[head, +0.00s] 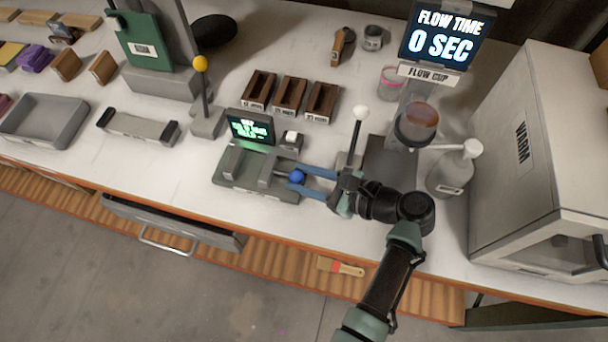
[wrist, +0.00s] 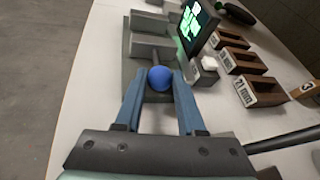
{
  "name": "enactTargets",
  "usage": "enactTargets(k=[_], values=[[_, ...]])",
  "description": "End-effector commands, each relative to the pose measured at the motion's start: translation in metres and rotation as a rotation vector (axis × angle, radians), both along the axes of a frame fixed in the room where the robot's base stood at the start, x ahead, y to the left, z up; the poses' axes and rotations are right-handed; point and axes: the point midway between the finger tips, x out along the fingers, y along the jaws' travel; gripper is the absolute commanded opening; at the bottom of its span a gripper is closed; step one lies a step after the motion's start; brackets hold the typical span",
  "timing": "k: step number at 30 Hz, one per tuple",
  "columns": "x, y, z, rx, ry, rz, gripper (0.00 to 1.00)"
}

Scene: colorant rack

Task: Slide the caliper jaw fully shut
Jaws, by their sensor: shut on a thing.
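The caliper (head: 230,181) is a grey-green base with upright grey jaws, lying near the front of the bench. Its left jaw (head: 233,160) and its sliding jaw (head: 265,172) stand apart with a gap between them. A blue ball knob (head: 297,176) sits at the right side of the sliding jaw. My gripper (head: 304,178), with blue fingers, is shut on the blue knob from the right. In the wrist view the knob (wrist: 160,78) sits between the fingertips (wrist: 158,84), and both jaws show beyond it. A small screen (head: 250,128) behind the caliper shows green text too small to read.
Several dark wooden blocks (head: 290,96) stand behind the caliper.

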Motion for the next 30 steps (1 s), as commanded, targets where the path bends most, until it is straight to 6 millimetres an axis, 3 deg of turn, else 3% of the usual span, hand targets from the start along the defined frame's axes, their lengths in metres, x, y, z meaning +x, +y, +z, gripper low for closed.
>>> enactTargets(k=[9, 20, 21, 22, 30], values=[[0.015, 0.05, 0.003, 0.001, 0.002, 0.006, 0.0], [0.018, 0.058, 0.001, 0.001, -0.002, 0.005, 0.0], [0.018, 0.058, 0.001, 0.002, -0.003, 0.006, 0.44], [0.018, 0.058, 0.001, 0.002, -0.002, 0.006, 0.49], [0.018, 0.056, 0.0, 0.0, 0.0, 0.002, 0.51]])
